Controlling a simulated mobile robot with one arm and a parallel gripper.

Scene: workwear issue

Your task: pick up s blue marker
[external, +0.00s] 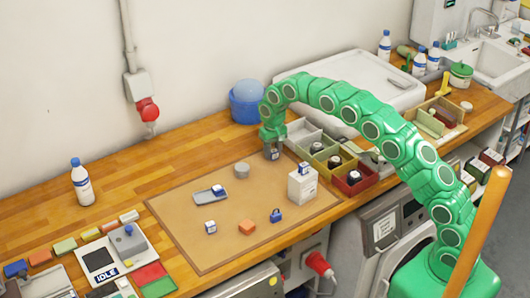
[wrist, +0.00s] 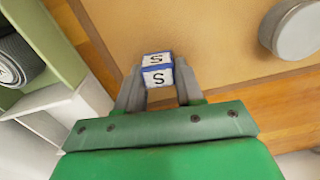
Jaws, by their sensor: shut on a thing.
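The S blue marker (wrist: 157,75) is a small white block with blue edges and a black S on two visible faces. It sits between the two grey fingertips of my gripper (wrist: 158,88) in the wrist view. My gripper is shut on it. In the external view my gripper (external: 272,150) points down at the back edge of the tan mat (external: 190,245), left of the open bins. The marker is small and mostly hidden by the fingers there. I cannot tell whether it touches the surface below.
A grey round piece (external: 241,171) is close left of my gripper. Divided bins (external: 305,131) stand close right.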

